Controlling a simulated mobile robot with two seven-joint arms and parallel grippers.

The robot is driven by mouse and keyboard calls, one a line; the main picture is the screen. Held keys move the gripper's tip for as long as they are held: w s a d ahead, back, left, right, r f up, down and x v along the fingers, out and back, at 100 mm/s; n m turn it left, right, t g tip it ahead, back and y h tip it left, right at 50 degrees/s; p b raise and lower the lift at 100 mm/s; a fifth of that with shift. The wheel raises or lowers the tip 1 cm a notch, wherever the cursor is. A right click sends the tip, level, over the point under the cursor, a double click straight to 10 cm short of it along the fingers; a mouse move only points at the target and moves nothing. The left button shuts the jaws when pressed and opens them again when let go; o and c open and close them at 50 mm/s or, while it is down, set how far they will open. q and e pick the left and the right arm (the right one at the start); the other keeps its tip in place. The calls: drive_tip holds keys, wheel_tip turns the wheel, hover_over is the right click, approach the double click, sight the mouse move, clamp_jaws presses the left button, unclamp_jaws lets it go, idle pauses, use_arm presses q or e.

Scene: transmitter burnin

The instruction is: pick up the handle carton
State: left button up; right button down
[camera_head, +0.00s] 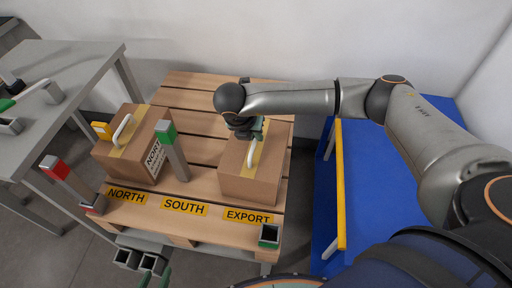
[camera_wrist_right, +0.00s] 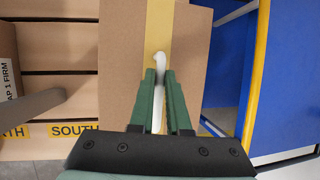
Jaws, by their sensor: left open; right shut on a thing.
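The handle carton (camera_head: 262,183) is a brown box with yellow tape and a white handle on top. It stands at the right of the pallet, behind the EXPORT label. My right gripper (camera_head: 250,130) is over it. In the right wrist view the green fingers (camera_wrist_right: 161,100) are closed around the white handle (camera_wrist_right: 159,62). The carton top (camera_wrist_right: 122,65) fills the middle of that view. I cannot tell whether the carton is clear of the boards. My left gripper (camera_head: 146,263) appears at the bottom edge, partly cut off, open and away from the cartons.
A second handled carton (camera_head: 132,150) stands on the pallet (camera_head: 190,92) at left. A green-topped post (camera_head: 174,155) and a red-topped post (camera_head: 70,183) stand nearby. A grey table (camera_head: 85,62) is at left. A blue structure with a yellow rail (camera_head: 340,185) is close at right.

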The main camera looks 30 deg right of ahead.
drive_tip(key=shift+w+r, duration=0.1)
drive_tip(key=shift+r, duration=0.15)
drive_tip(key=shift+r+p, duration=0.35)
drive_tip(key=shift+p, duration=0.05)
drive_tip(key=shift+r, duration=1.35)
drive_tip(key=s+a+r+p, duration=0.2)
drive_tip(key=s+a+r, duration=0.6)
drive_tip(key=s, duration=0.3)
drive_tip(key=shift+s+r, duration=0.2)
drive_tip(key=shift+r, duration=0.7)
